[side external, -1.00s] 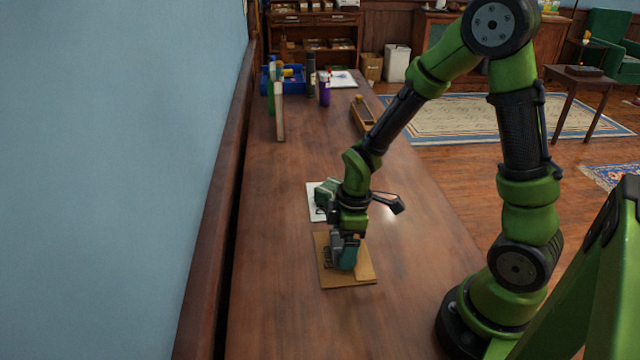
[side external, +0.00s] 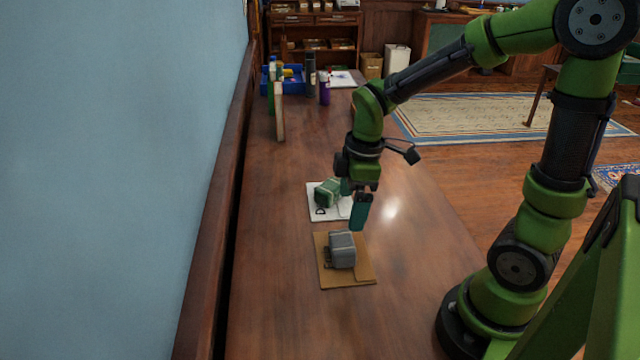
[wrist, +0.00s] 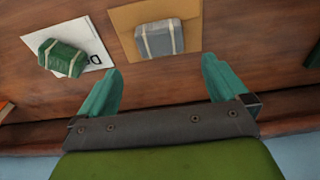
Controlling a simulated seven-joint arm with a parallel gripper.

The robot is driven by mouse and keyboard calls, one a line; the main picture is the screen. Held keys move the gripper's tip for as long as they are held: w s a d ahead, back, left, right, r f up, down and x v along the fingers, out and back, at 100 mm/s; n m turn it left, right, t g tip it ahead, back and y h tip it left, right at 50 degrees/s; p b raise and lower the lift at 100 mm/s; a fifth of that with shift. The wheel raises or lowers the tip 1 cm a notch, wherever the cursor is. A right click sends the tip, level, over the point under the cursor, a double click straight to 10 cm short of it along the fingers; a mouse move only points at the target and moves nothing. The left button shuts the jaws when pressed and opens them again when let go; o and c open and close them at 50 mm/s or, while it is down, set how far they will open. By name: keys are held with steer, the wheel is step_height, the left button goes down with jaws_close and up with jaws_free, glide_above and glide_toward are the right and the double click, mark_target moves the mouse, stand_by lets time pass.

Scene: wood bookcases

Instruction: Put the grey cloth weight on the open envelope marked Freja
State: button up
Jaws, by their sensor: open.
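The grey cloth weight (side external: 341,249) rests on a brown envelope (side external: 362,275) on the wooden table. In the wrist view the grey weight (wrist: 160,38) has two pale straps and lies on the brown envelope (wrist: 124,20). I cannot read a name on this envelope. A green cloth weight (side external: 327,192) sits on a white sheet (side external: 317,212) with a partly visible letter D, just behind. My gripper (side external: 361,212) is open and empty, raised above the table and apart from both weights. Its teal fingers (wrist: 160,92) are spread wide in the wrist view.
Upright books (side external: 279,110), a blue bin (side external: 292,80), a dark bottle (side external: 310,75) and a purple bottle (side external: 324,90) stand at the table's far end. A wall and wooden ledge run along the left. The table front is clear.

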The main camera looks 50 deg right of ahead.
steer(key=s+a+r+m+t, duration=0.2)
steer(key=s+r+m+t, duration=0.1)
steer(key=r+m, duration=0.2)
steer(key=s+a+r+m+t+y, duration=0.1)
steer(key=s+a+r+m+t, duration=0.1)
steer(key=r+m, duration=0.4)
steer(key=shift+s+r+m+t, duration=0.3)
steer(key=shift+s+m+t, duration=0.3)
steer(key=shift+s+m, duration=0.4)
steer(key=shift+w+a, duration=0.1)
steer(key=shift+w, duration=0.05)
